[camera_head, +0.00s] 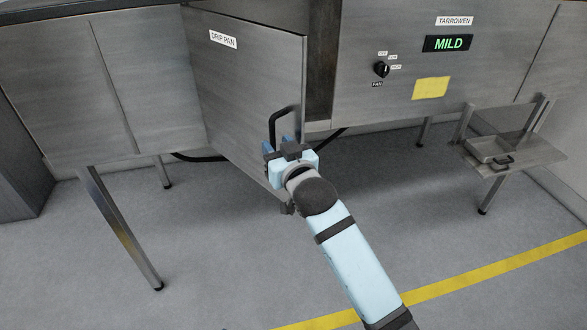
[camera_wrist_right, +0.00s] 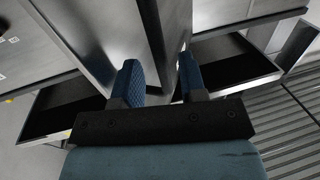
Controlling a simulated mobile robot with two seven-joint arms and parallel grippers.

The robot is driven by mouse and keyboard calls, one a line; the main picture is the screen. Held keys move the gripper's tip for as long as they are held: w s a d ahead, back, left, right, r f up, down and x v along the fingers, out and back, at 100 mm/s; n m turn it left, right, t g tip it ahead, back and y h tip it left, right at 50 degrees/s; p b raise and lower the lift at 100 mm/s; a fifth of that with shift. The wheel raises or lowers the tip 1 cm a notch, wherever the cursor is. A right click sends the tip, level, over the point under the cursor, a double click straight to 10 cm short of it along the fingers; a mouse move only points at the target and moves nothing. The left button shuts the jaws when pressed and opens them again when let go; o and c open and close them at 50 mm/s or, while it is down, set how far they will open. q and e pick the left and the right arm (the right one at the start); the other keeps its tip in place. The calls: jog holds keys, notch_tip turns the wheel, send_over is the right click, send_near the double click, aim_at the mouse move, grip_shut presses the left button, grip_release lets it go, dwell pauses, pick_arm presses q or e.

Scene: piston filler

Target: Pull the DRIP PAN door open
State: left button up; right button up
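The DRIP PAN door (camera_head: 235,90) is a grey metal panel with a white label near its top. It stands ajar, swung out at an angle from the cabinet front. Its black bar handle (camera_head: 281,115) is near its free edge. My right gripper (camera_head: 287,147) is at the lower part of the handle, with its blue fingers around it. In the right wrist view the two blue fingers (camera_wrist_right: 162,85) stand a little apart with a dark bar between them. The exact contact is partly hidden. My left gripper is not in view.
A front panel to the right carries a black knob (camera_head: 382,69), a green MILD display (camera_head: 448,43) and a yellow note (camera_head: 431,88). A shelf with a small tray (camera_head: 491,149) juts out at right. A table leg (camera_head: 121,228) stands at left. The floor in front is clear.

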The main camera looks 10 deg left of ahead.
jog(key=b+v, duration=0.2)
jog(key=v, duration=0.9)
jog(key=shift+d, duration=0.1)
jog(key=shift+c, duration=0.2)
